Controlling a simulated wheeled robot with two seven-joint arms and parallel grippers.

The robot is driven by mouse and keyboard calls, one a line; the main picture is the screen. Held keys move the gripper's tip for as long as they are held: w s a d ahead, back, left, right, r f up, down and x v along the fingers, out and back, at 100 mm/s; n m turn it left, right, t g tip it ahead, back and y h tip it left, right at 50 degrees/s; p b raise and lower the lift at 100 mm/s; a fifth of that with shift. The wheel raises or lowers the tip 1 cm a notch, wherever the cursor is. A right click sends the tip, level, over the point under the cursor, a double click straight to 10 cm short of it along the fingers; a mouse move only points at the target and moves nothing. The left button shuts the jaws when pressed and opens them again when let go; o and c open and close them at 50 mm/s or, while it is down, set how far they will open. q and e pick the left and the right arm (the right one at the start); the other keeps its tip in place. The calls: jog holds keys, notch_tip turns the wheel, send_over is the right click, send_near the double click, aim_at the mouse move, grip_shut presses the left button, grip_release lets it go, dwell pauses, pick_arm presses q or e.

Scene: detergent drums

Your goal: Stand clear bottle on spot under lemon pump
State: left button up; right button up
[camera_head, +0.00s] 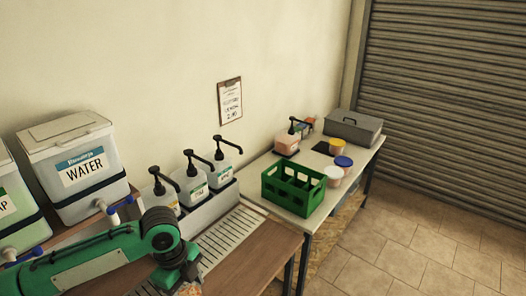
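Three white pump bottles with black pump heads stand in a grey rack (210,208) against the wall. The left pump bottle (163,197) is partly hidden by my arm and has a yellowish label. The middle pump bottle (191,185) and the right pump bottle (221,172) have greenish labels too small to read surely, so I cannot tell which is lemon. A slotted drip grille (232,236) lies in front of them. I see no clear bottle. My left gripper (181,284) is at the bottom edge, left of the grille, its fingertips not clearly shown. My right gripper is out of view.
A water tank (82,170) and another tank (14,210) stand at left. A green divided crate (292,190) sits on the far table, with lidded tubs (343,162), another pump container (287,142) and a grey box (353,128) behind. Brown counter is clear right of the grille.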

pick_arm(q)
jog(key=n, duration=0.4)
jog(key=a+n+t, duration=0.1)
jog(key=n, duration=0.1)
jog(key=shift+s+f, duration=0.15)
jog(key=shift+s, duration=0.15)
jog(key=n, duration=0.4)
jog(key=a+n+b, duration=0.1)
jog(key=shift+s+n+t, duration=0.3)
jog(key=shift+n+t, duration=0.1)
jog(key=n, duration=0.5)
jog(key=shift+s+a+f+n+t+y, duration=0.1)
jog(key=shift+s+a+n+t+y, duration=0.2)
jog(key=shift+a+n+y, duration=0.1)
jog(key=n, duration=0.3)
jog(key=n+b, duration=0.1)
jog(key=n, duration=0.1)
jog(key=shift+s+a+y, duration=0.25)
jog(key=shift+a+y, duration=0.15)
